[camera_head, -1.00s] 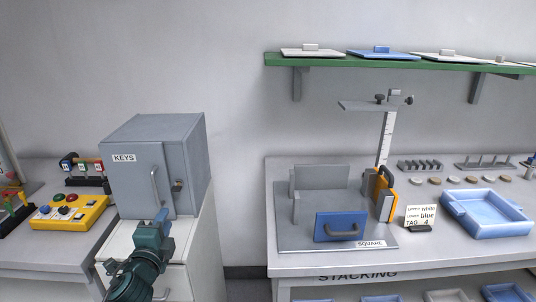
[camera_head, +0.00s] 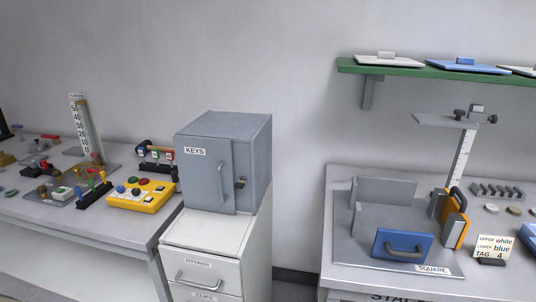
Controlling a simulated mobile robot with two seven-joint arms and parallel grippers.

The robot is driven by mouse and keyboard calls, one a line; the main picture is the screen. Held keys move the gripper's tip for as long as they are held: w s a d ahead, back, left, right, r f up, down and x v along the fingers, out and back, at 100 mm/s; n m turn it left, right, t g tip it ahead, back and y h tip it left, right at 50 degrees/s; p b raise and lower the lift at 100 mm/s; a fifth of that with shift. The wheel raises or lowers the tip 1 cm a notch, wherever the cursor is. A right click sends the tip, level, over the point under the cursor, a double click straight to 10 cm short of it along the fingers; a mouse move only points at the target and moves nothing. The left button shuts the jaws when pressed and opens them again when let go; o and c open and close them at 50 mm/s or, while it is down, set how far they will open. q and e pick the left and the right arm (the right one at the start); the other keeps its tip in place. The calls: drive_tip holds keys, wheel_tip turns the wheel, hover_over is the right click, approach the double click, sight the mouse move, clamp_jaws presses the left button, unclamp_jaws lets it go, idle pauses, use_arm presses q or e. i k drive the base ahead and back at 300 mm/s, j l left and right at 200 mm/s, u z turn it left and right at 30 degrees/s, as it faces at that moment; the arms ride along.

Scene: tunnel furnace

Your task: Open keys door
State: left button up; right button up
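The keys cabinet (camera_head: 245,160) is a grey metal box on top of a white drawer unit. Its front door (camera_head: 203,172) carries a "KEYS" label and has a vertical grey handle (camera_head: 221,183). A small dark latch with a brownish part (camera_head: 240,183) sits just right of the handle. The door looks closed against the box. Neither of my grippers shows in the head view.
The drawer unit (camera_head: 213,258) below has "FITTINGS" and "CLIPS" labels. A left bench holds a yellow button box (camera_head: 142,195) close to the cabinet. A right bench (camera_head: 335,205) holds a blue-fronted fixture (camera_head: 402,246). A gap separates the cabinet and right bench.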

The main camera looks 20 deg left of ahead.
sight(205, 164)
drive_tip(key=u, duration=1.15)
